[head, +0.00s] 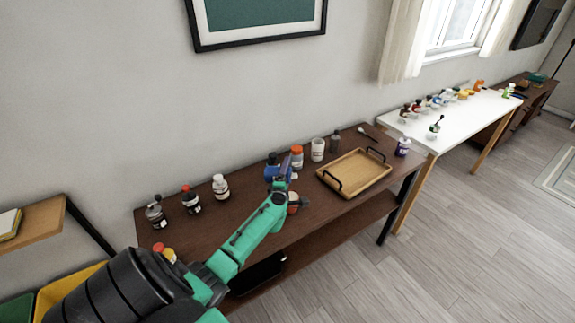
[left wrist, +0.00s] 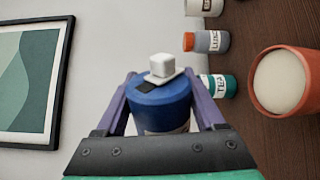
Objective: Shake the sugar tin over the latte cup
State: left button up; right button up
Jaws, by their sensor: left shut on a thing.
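My left gripper (head: 284,172) is shut on the blue sugar tin (left wrist: 162,105), which has a white cube on its lid. It also shows in the head view (head: 271,173). The tin is held above the dark table and looks tipped over sideways against the upright jars. The latte cup (left wrist: 283,82), orange-red with a pale cream surface, stands to the right of the tin in the left wrist view, apart from it. In the head view the cup (head: 293,207) is partly hidden behind my left arm. My right gripper is out of view.
Behind the tin stand a TEA tin (left wrist: 221,85), an orange-lidded jar (head: 296,157) and a white canister (head: 317,149). A wooden tray (head: 357,172) with black handles lies to the right. Several bottles, including a white-capped one (head: 220,187), stand at the left. A white table (head: 450,117) is beyond.

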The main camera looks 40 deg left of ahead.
pick_arm(q)
jog(key=m, duration=0.1)
jog(key=f+m, duration=0.1)
jog(key=m, duration=0.1)
jog(key=shift+p, duration=0.4)
jog(key=m, duration=0.1)
jog(key=f+m, duration=0.1)
jog(key=shift+m, duration=0.3)
jog(key=shift+r, duration=0.1)
jog(key=shift+r+n+p, duration=0.3)
jog(key=shift+r+n, duration=0.05)
jog(key=shift+n, duration=0.25)
notch_tip(320, 180, up, 3)
jog(key=n+p, duration=0.1)
jog(key=n, duration=0.5)
jog(key=shift+r+n+p, duration=0.15)
jog(key=shift+n+p, duration=0.15)
jog(key=shift+r+n, duration=0.15)
jog(key=shift+n, duration=0.25)
